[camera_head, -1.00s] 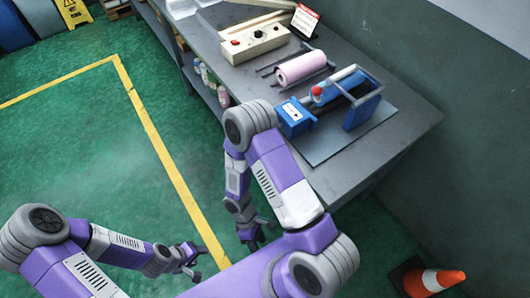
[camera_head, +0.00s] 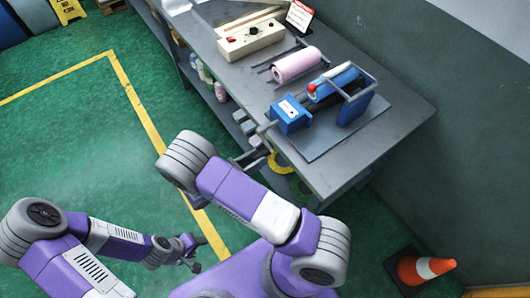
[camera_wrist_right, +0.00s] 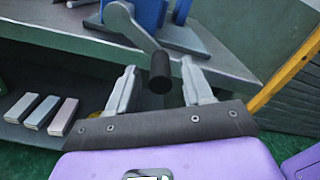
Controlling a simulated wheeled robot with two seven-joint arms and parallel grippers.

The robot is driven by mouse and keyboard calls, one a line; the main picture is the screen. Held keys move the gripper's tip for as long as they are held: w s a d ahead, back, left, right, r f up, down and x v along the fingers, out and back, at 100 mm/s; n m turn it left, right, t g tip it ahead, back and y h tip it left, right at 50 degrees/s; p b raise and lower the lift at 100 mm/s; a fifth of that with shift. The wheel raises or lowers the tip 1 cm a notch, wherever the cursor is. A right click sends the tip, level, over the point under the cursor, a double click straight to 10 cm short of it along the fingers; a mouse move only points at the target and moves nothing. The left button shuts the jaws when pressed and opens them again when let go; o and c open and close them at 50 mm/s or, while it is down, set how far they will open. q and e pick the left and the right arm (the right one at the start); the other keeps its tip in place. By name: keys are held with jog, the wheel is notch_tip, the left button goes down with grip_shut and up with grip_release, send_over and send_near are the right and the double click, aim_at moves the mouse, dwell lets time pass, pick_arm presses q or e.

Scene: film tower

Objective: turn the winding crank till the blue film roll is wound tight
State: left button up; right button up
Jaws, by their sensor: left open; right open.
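The blue film roll (camera_head: 335,82) sits in a blue winder frame (camera_head: 358,108) on a grey plate on the bench. A blue box (camera_head: 290,115) stands at the winder's near left end. In the right wrist view, the winding crank is a grey bent arm (camera_wrist_right: 134,27) with a black handle (camera_wrist_right: 160,78). My right gripper (camera_wrist_right: 158,68) is open, and the handle shows between its two fingers with gaps on both sides. I cannot tell how deep the handle sits between them. My left gripper (camera_head: 199,254) is open and empty above the floor, away from the bench.
A pink roll (camera_head: 296,65) and a pale box with knobs (camera_head: 251,40) lie farther along the bench (camera_head: 395,125). A shelf below holds bottles (camera_head: 220,91) and several small blocks (camera_wrist_right: 40,112). An orange cone (camera_head: 425,268) stands on the floor at right.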

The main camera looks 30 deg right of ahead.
aim_at(269, 151)
jog(key=shift+w+d, duration=0.15)
jog(key=shift+d, duration=1.9)
grip_shut()
